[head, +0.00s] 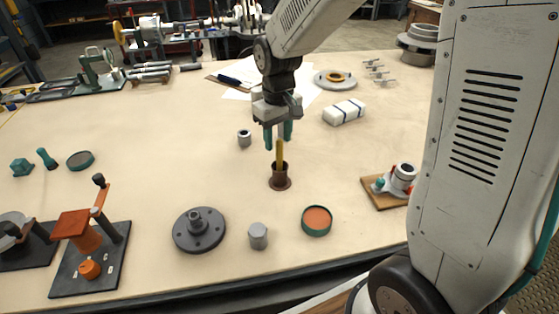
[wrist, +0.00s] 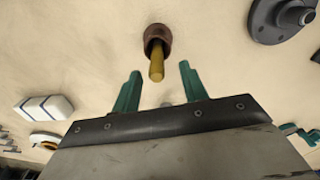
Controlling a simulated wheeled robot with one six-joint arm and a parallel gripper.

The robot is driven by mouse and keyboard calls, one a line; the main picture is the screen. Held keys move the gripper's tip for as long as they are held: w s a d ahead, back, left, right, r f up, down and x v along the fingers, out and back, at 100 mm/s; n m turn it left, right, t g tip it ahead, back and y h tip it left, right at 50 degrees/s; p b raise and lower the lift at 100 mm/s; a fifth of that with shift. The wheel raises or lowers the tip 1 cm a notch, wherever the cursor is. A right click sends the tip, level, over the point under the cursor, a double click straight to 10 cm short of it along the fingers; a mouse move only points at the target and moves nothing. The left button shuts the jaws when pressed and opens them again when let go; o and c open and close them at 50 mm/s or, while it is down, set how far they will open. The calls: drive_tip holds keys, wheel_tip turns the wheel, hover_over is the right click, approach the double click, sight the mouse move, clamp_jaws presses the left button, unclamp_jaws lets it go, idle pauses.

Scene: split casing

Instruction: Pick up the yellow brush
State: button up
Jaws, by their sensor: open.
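The yellow brush (head: 280,153) stands upright in a brown holder (head: 280,182) in the middle of the table in the head view. Its yellow handle sticks up out of the holder, and its lower end is hidden inside. In the wrist view the brush (wrist: 156,68) and the round brown holder (wrist: 157,36) lie just beyond the fingertips. My gripper (head: 278,142) is open and empty, with green fingers pointing down, close above and behind the brush. In the wrist view my gripper (wrist: 160,75) has its fingers spread to either side of the handle's tip.
A grey flanged part (head: 199,230), a grey cylinder (head: 258,236) and an orange-topped round tin (head: 317,220) stand in front of the holder. A small metal ring (head: 244,138) is to its left, a white block (head: 344,112) behind right. The table beside the holder is clear.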

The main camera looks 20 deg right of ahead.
hover_over(279, 170)
drive_tip(key=f, duration=0.5)
drive_tip(key=shift+w+d+f, duration=0.2)
drive_tip(key=shift+w, duration=0.2)
drive_tip(key=shift+c, duration=0.2)
clamp_jaws()
